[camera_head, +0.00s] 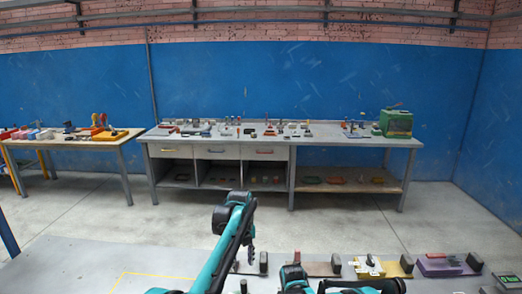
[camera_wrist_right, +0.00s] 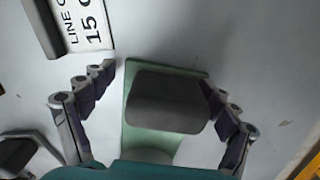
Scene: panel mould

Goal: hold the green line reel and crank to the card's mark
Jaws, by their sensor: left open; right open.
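A green base with a dark grey block (camera_wrist_right: 168,100) on it, seemingly part of the green line reel (camera_wrist_right: 133,92), lies between the fingers of my right gripper (camera_wrist_right: 158,82) in the right wrist view. The fingers are spread on either side; the right one is close to the block, and I cannot tell whether it touches. A white card (camera_wrist_right: 90,25) reading "LINE" and "15" lies at the upper left, cut off by the frame. My left gripper (camera_head: 250,256) is open and empty over the near table in the head view. I see no crank.
On the near table (camera_head: 150,262), a purple base (camera_head: 437,268), a yellow base (camera_head: 388,269) and brown bases with dark blocks stand in a row at the right. A yellow outline marks clear room at the left. A cluttered workbench (camera_head: 340,140) stands along the back wall.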

